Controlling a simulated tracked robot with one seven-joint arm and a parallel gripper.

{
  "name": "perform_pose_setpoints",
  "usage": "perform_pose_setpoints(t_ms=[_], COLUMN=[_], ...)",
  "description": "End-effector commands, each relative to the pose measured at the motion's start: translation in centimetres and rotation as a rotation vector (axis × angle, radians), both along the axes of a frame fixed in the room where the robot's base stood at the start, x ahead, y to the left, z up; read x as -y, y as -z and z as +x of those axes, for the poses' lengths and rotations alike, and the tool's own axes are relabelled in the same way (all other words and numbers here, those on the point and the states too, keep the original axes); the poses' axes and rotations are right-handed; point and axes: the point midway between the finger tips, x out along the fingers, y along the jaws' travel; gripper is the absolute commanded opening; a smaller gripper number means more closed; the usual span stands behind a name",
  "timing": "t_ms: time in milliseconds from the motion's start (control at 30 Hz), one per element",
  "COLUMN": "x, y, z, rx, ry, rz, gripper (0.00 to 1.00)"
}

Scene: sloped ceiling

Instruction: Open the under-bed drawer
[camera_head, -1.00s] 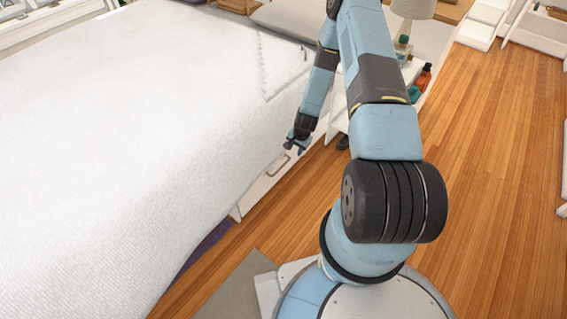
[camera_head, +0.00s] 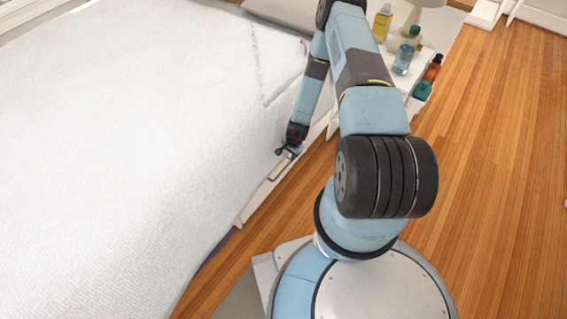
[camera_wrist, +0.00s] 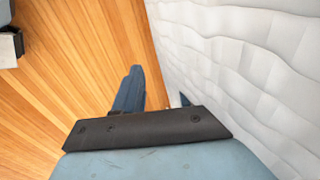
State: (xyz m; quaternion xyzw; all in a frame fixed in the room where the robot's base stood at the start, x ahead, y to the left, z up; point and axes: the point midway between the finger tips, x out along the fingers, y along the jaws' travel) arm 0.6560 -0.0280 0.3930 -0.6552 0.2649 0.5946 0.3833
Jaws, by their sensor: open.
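The under-bed drawer (camera_head: 258,200) shows as a narrow white front low along the right side of the bed, under the hanging white cover. A small handle (camera_head: 279,168) is faintly visible on it, just below my gripper. My gripper (camera_head: 286,151) is open and hangs at the bed's side, close to the drawer's upper edge. I cannot tell whether it touches the handle. In the wrist view my gripper (camera_wrist: 160,86) points down beside the white cover, with one blue finger mostly visible and the other largely hidden. The handle does not show there.
The bed (camera_head: 130,150) with its white cover fills the left. A white nightstand (camera_head: 392,88) with several bottles stands beyond my arm. The wooden floor (camera_head: 480,170) on the right is clear. A grey rug (camera_head: 240,298) lies near my base.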

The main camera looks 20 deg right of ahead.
Motion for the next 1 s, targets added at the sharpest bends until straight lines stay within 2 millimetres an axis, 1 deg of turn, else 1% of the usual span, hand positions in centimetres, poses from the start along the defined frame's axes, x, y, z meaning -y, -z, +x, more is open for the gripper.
perform_pose_setpoints(t_ms=[167, 700, 833, 1000], x=[-0.6, -1.6, -1.8, -1.9], y=[2.2, 10.5, 11.8, 12.8], z=[0.3, 1.6, 1.8, 2.0], rx=[-0.001, 0.0, -0.001, 0.0], ry=[-0.006, -0.008, -0.008, -0.008], rz=[0.0, 0.0, 0.001, 0.0], gripper=[0.4, 0.4, 0.4, 0.4])
